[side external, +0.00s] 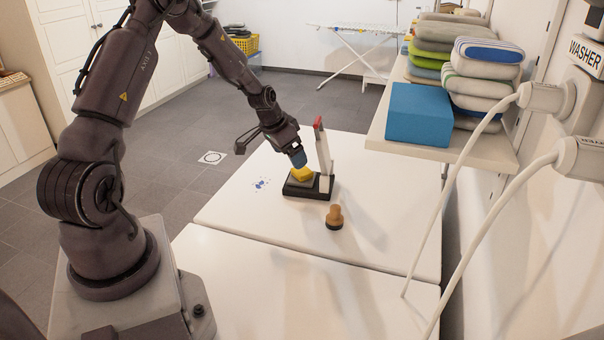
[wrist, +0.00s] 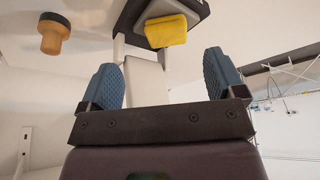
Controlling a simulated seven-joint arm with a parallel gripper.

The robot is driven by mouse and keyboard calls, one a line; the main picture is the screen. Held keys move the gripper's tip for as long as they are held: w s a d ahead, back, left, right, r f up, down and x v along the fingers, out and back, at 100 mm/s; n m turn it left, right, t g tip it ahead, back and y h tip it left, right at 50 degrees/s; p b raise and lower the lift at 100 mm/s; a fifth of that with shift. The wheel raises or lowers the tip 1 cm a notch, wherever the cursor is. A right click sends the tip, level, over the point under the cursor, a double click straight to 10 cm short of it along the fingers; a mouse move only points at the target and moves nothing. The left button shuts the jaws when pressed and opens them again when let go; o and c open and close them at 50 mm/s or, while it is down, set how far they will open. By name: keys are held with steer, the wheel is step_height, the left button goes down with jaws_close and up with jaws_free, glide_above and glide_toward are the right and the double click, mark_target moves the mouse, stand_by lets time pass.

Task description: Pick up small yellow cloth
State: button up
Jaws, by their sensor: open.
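The small yellow cloth (side external: 302,173) lies on the dark base of a small stand (side external: 309,188) on the white table. In the wrist view the cloth (wrist: 166,31) is at the top, beyond the fingertips and a little right of centre. My gripper (side external: 298,158) is just above the cloth in the side view.
The stand has a pale upright (side external: 324,155) with a red top, just right of my gripper. A brown brush-like object (side external: 334,217) stands in front of the stand. A shelf (side external: 440,148) with a blue box (side external: 419,113) and folded cloths is at right. White cables hang at right.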

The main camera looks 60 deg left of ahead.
mark_target(295, 172)
steer(key=shift+s+a+x, duration=0.1)
steer(key=shift+a+x, duration=0.1)
steer(key=shift+x, duration=1.6)
steer(key=shift+s+a+x, duration=0.15)
steer(key=shift+x, duration=1.6)
steer(key=c, duration=1.1)
steer(key=shift+r, duration=0.55)
steer(key=v, duration=0.2)
steer(key=shift+w+d+r, duration=0.1)
steer(key=shift+w+r, duration=0.05)
steer(key=shift+r, duration=0.35)
steer(key=s+d+r, duration=0.2)
steer(key=s+r, duration=0.1)
steer(key=s+d+r, duration=0.3)
steer(key=s, duration=0.1)
steer(key=s+d+r, duration=0.2)
steer(key=s+r, duration=0.1)
steer(key=s, duration=0.1)
steer(key=shift+s+d, duration=0.15)
steer(key=shift+d, duration=0.1)
